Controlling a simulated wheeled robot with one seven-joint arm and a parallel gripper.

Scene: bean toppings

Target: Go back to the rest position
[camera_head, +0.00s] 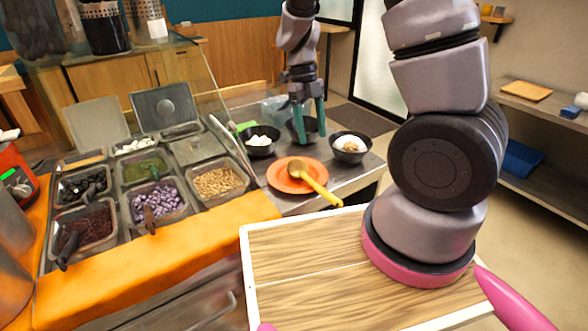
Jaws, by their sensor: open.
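My gripper (311,138) has two teal fingers pointing down at the far side of the counter. The fingers are spread apart and nothing shows gripped between them. They overlap a dark bowl (296,132) in the picture; I cannot tell whether they touch it or reach into it. My arm rises from the board in front at right, leaves the top of the view, and its end comes down again at top centre.
An orange plate (275,180) holds a yellow-handled spoon (316,185). Dark bowls with white (260,148) and brown-and-white contents (350,155) flank the gripper. Topping trays (218,194) and a glass guard (208,90) stand left. Shelves (545,110) are at right.

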